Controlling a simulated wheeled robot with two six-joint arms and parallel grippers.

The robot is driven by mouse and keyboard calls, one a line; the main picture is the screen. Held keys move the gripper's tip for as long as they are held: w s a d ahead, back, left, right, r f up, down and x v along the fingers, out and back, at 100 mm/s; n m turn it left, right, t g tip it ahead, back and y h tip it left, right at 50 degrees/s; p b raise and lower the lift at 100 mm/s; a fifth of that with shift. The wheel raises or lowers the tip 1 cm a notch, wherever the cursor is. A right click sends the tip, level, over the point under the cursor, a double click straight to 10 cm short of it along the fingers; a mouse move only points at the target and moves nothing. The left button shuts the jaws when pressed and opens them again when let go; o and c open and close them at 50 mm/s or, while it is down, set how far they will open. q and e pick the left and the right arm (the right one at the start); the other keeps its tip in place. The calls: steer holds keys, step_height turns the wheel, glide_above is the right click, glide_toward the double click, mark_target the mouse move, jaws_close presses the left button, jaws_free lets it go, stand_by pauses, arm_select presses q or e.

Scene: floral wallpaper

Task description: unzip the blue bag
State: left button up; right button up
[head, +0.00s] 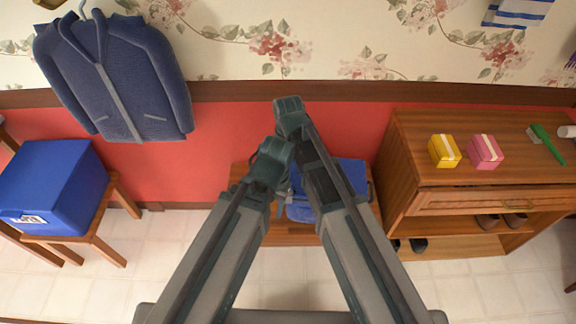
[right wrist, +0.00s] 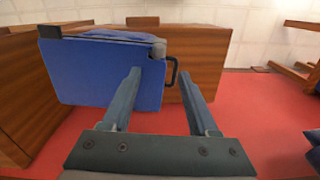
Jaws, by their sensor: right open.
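The blue bag (head: 352,180) is on a low wooden bench, partly hidden behind my arms in the head view. In the right wrist view the bag (right wrist: 105,75) shows a broad blue face, a grey strip along its upper edge and a black handle (right wrist: 175,72) at its right edge. My right gripper (right wrist: 160,74) is open and empty, its fingers pointing at the bag. The left finger overlaps the bag's face, and the handle appears between the fingertips; I cannot tell whether anything touches. I cannot make out the zip pull.
The wooden bench (head: 290,238) stands against the red wall. A wooden cabinet (head: 420,175) at right bears yellow (head: 444,151) and pink (head: 485,152) boxes and a green brush (head: 547,143). A blue box (head: 50,180) sits on a stool at left, below a hanging jacket (head: 115,75).

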arm_select(q)
step_height(320, 180, up, 3)
steer(key=shift+r+p, duration=0.1)
steer(key=shift+p, duration=0.85)
arm_select(e)
step_height(320, 180, up, 3)
steer(key=shift+d, duration=0.1)
